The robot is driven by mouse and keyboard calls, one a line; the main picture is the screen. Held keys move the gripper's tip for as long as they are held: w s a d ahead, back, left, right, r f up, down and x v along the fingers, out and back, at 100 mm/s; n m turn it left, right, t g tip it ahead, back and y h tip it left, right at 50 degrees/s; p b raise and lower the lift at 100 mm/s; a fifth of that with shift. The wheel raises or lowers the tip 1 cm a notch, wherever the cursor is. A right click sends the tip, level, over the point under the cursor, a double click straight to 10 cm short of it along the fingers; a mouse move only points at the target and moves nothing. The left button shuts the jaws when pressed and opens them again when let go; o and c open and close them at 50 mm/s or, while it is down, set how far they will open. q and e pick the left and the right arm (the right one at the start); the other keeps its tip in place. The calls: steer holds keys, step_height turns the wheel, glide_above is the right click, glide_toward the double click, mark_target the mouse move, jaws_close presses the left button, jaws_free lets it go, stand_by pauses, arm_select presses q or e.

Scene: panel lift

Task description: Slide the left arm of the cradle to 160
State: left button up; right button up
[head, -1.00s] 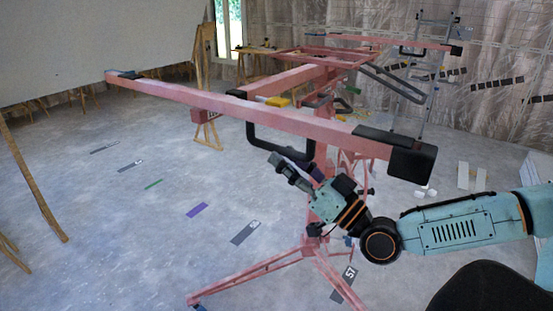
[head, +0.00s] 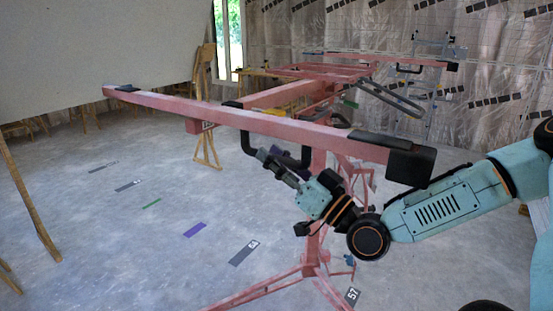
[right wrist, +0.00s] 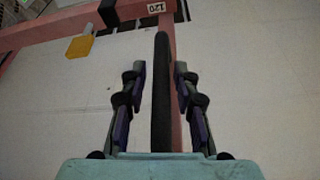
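The pink cradle's long near beam (head: 250,118) crosses the head view, with black pads at its ends. A black U-shaped handle (head: 249,143) hangs below it. My right gripper (head: 268,160) is at this handle. In the right wrist view the open fingers (right wrist: 160,85) stand on either side of the black handle bar (right wrist: 161,100), with gaps visible on both sides. A white label reading 120 (right wrist: 157,7) shows on a pink bar beyond the handle. My left gripper is not in view.
A yellow part (right wrist: 79,46) sits near the beam. The stand's pink legs (head: 268,288) spread over the floor below my right arm. A large pale panel (head: 90,55) fills the upper left. Wooden trestles (head: 206,100) stand behind. The floor at left is mostly clear.

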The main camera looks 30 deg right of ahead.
steer(key=shift+w+a, duration=0.2)
steer(key=shift+a, duration=0.05)
jaws_close()
steer(key=shift+s+d, duration=0.1)
